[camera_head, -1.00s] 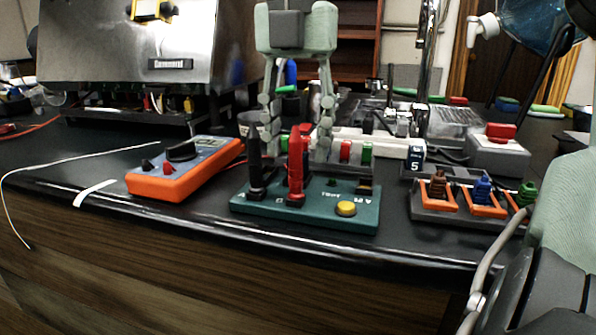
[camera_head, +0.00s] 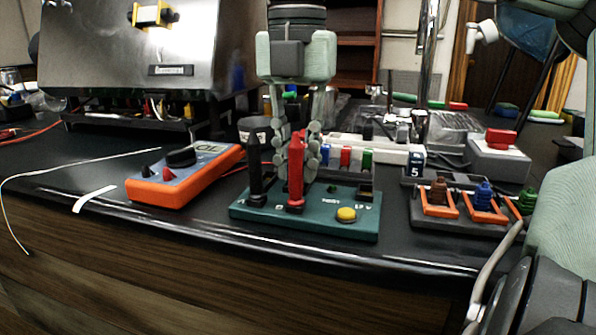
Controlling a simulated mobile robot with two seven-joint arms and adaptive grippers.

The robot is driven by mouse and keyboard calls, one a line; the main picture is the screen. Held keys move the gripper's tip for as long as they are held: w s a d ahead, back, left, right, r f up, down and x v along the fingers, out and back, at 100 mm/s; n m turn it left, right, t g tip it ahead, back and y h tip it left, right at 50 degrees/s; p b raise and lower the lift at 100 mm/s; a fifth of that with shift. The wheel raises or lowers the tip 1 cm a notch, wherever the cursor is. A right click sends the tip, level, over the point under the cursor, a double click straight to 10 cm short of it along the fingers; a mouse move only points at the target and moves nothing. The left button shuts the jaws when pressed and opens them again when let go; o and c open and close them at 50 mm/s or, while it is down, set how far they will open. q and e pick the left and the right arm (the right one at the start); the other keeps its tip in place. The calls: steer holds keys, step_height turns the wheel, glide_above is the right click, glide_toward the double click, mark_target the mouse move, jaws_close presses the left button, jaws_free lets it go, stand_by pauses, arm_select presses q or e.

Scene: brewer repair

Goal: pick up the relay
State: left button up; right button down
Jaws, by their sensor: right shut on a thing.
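The red probe standing on the board (camera_head: 296,175) hides most of the space between the fingertips, so the relay's shape and colour cannot be made out. I cannot tell whether it touches the surface beneath. My left gripper is not in view.
A black probe (camera_head: 256,175) stands beside the red one. An orange multimeter (camera_head: 185,175) lies to the left. A white strip with coloured blocks (camera_head: 395,153) lies behind the gripper. A tray with orange-framed parts (camera_head: 455,218) sits right. My arm fills the lower right corner.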

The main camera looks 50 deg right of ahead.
steer(key=shift+r, duration=0.65)
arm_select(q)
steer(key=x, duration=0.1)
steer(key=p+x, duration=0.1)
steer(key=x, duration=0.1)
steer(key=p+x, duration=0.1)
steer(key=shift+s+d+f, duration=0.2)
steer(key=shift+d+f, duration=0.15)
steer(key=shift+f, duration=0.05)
arm_select(e)
step_height(320, 180, up, 17)
steer(key=shift+f, duration=0.15)
